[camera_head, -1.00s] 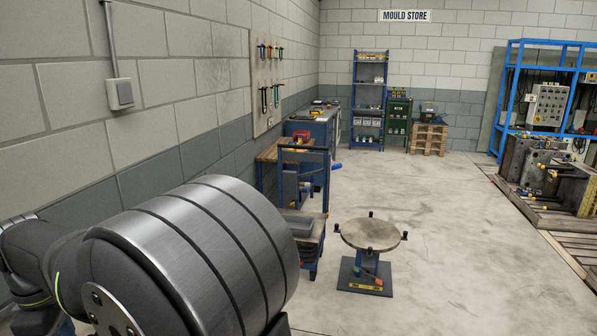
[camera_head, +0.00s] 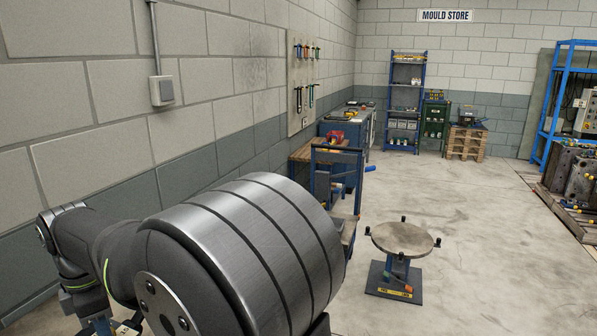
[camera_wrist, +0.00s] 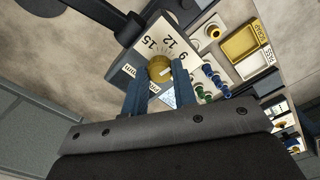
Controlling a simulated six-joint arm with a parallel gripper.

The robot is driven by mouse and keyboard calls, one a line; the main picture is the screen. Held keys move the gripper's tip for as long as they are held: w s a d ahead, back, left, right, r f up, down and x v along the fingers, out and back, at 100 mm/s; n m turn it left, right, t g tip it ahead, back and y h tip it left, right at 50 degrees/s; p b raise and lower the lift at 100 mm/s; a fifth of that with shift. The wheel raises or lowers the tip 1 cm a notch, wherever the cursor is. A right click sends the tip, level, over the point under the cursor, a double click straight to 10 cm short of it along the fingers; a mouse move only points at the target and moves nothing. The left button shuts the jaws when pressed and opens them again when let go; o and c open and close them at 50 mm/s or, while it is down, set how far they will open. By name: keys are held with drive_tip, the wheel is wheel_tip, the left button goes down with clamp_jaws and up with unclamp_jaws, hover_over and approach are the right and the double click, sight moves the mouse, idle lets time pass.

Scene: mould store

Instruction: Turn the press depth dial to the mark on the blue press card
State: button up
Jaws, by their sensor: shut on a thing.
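In the wrist view, the press depth dial has a yellow brass knob (camera_wrist: 159,69) on a pale scale plate (camera_wrist: 150,52) with 15, 12 and 9 readable. My gripper (camera_wrist: 159,76) has its two blue-grey fingers shut on the knob, one on each side. A pale line shows on the knob's face, but its exact reading is too small to tell. A small light-blue triangle (camera_wrist: 168,98) shows between the fingers, below the knob. I cannot make out a blue press card. In the head view my arm hides the gripper and dial.
In the wrist view, a dark bar (camera_wrist: 105,14) passes by the plate. To the right are blue and green pegs (camera_wrist: 212,76), a yellow tray (camera_wrist: 247,44) and a white tray (camera_wrist: 262,65). In the head view, a round stand (camera_head: 402,240) stands on open floor by a blue trolley (camera_head: 335,180).

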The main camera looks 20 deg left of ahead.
idle(0.3)
drive_tip(key=shift+n, duration=2.1)
drive_tip(key=shift+n, duration=0.9)
drive_tip(key=o, duration=1.4)
drive_tip(key=shift+o, duration=0.2)
drive_tip(key=shift+r, duration=4)
